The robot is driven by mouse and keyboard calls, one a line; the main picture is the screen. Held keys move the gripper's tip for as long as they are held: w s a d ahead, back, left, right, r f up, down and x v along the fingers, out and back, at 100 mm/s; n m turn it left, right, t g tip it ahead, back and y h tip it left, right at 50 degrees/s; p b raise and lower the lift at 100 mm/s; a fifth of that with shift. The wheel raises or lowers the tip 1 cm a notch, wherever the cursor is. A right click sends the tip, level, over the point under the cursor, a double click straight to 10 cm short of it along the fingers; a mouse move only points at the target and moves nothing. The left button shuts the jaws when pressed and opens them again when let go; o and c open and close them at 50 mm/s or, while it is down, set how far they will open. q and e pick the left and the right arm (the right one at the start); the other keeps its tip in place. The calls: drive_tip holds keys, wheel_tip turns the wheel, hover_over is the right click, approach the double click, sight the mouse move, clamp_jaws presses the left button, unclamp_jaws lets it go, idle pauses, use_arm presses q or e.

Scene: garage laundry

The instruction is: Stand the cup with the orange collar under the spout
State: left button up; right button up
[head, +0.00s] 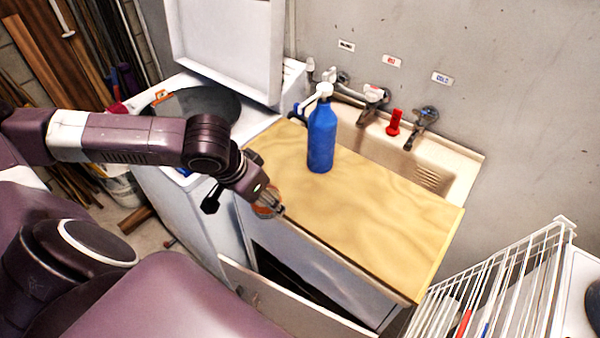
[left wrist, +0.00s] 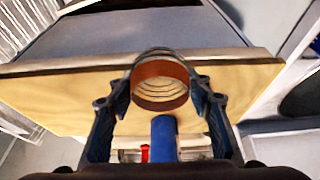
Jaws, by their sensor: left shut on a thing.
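My left gripper (head: 268,203) is shut on the cup with the orange collar (head: 262,211), at the left edge of the wooden board (head: 400,220). In the left wrist view the cup (left wrist: 160,92) sits between both fingers, its orange-brown collar around a clear ribbed body. In the head view the fingers hide much of the cup, and I cannot tell whether its base touches anything. A blue pump bottle (head: 322,138) stands upright on the board, its white spout (head: 306,104) pointing left. The cup is apart from the bottle, nearer me. My right gripper is not in view.
Behind the board is a sink (head: 440,172) with taps and a red object (head: 394,122). A washer with a raised lid (head: 222,45) stands left. A white wire rack (head: 500,280) is at the lower right. The board's front and right are clear.

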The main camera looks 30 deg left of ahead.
use_arm(q)
drive_tip(key=w, duration=0.3)
drive_tip(key=w+p, duration=0.1)
drive_tip(key=w, duration=0.2)
drive_tip(key=w+p, duration=0.1)
drive_tip(key=w, duration=0.1)
drive_tip(key=shift+w+d+r, duration=0.1)
drive_tip(key=shift+w+d, duration=0.2)
drive_tip(key=shift+w, duration=0.1)
drive_tip(key=shift+w+d+p, duration=0.1)
drive_tip(key=shift+w+p, duration=0.3)
drive_tip(key=shift+w, duration=0.15)
drive_tip(key=shift+w+d+r+p, duration=0.1)
drive_tip(key=shift+w+p, duration=0.35)
drive_tip(key=shift+w, duration=0.8)
drive_tip(key=shift+f, duration=0.95)
drive_tip(key=shift+s+f, duration=0.1)
drive_tip(key=o, duration=1)
